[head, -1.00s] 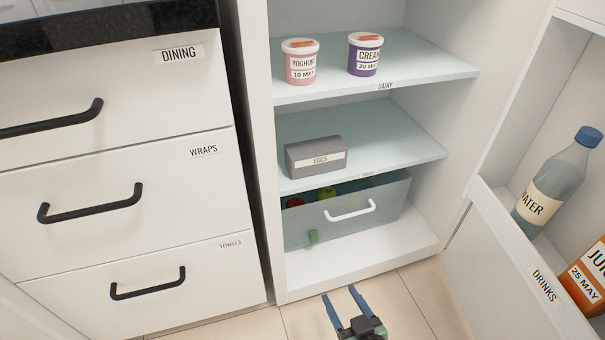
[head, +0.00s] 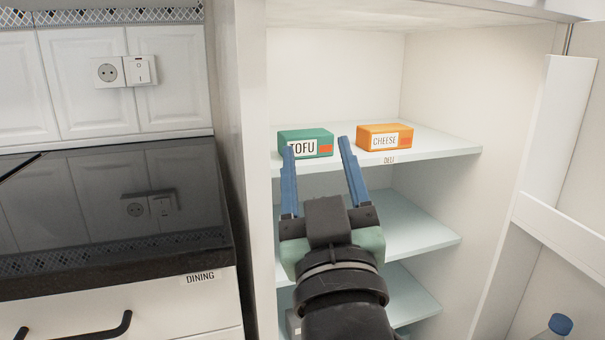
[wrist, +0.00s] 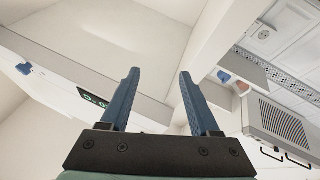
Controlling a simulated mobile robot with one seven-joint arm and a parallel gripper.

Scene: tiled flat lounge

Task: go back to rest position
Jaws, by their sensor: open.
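My gripper (head: 322,178) is raised in front of the open fridge, with its two blue fingers spread apart and nothing between them.
The deli shelf (head: 440,148) holds a green tofu box (head: 306,143) and an orange cheese box (head: 384,137). The fridge door (head: 560,200) stands open at right, with a blue-capped bottle (head: 560,324) low in it. A black counter (head: 110,200) lies at left.

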